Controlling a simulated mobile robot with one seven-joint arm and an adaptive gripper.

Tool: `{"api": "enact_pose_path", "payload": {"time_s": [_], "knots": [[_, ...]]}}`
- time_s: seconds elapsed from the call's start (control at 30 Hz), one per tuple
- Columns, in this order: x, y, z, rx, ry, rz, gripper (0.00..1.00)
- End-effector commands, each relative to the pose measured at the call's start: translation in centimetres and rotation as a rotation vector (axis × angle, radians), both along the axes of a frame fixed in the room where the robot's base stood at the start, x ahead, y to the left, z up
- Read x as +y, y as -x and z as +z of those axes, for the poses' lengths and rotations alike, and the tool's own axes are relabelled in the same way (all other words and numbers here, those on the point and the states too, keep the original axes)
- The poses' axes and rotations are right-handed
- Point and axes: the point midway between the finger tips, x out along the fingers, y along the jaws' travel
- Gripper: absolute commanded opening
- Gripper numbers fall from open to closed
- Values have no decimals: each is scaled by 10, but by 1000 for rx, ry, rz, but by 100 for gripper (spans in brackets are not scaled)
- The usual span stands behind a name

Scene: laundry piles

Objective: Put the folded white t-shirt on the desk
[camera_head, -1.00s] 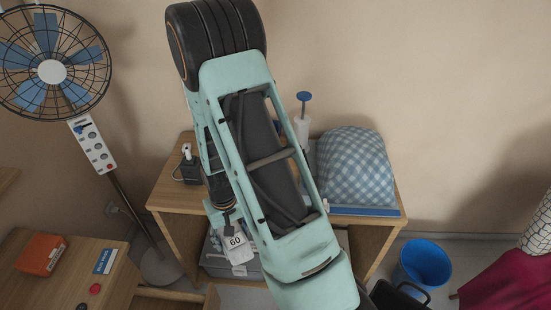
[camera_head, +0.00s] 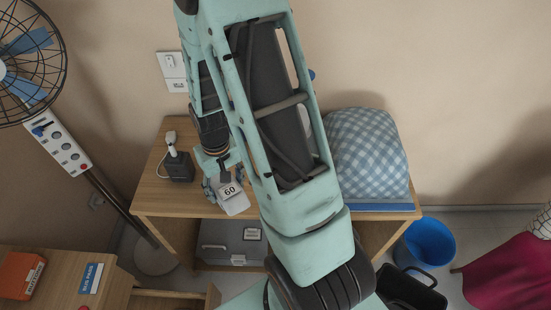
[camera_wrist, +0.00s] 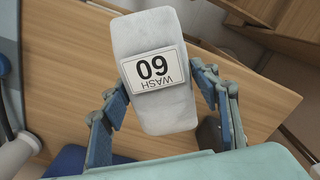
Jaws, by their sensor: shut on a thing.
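The folded white t-shirt (camera_head: 235,203) is a small, thick white bundle with a label reading "WASH 60". It also shows in the wrist view (camera_wrist: 160,112). My gripper (camera_wrist: 160,90) is shut on it, with blue-grey fingers on both of its sides. In the head view my gripper (camera_head: 223,182) holds it over the front part of the wooden desk top (camera_head: 160,197). I cannot tell whether the bundle touches the wood. My arm hides the middle of the desk.
A blue-checked bundle (camera_head: 366,152) sits on the desk's right side. A dark box with a white plug (camera_head: 178,166) stands at its back left. A grey case (camera_head: 230,238) is on the shelf below. A fan (camera_head: 25,70) stands left, a blue bucket (camera_head: 425,243) right.

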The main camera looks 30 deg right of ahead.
Motion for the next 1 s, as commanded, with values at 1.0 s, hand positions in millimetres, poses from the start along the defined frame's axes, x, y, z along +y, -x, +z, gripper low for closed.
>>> {"api": "enact_pose_path", "payload": {"time_s": [1.0], "knots": [[-44,38,63,2,20,143,28]]}}
